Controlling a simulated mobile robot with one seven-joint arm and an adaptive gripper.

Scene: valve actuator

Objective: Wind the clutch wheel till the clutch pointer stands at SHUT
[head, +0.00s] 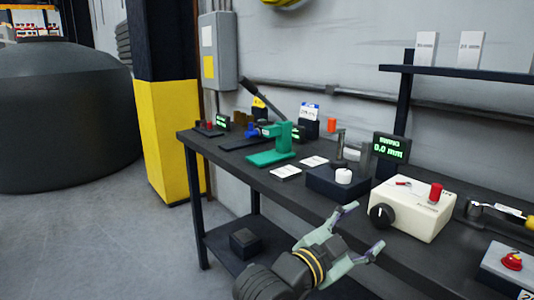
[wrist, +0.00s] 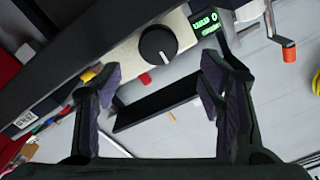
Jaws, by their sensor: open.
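My gripper (head: 363,228) is open and empty at the front of the workbench, left of and in front of a cream box (head: 425,222). The box carries a round black knob (head: 381,215) with a white line on it, a red cylinder (head: 436,192) and a small red lever (head: 403,183). In the wrist view the black knob (wrist: 156,44) lies beyond the open fingers, apart from them. I see no legible clutch wheel, pointer or SHUT mark, and cannot tell whether this knob is the clutch wheel.
A dark block with a white knob (head: 343,176), a green press (head: 278,150) and a display reading 0.0 mm (head: 391,147) stand on the bench (head: 235,158). A grey box with a red knob (head: 512,261) sits at right. Open floor (head: 100,235) lies to the left.

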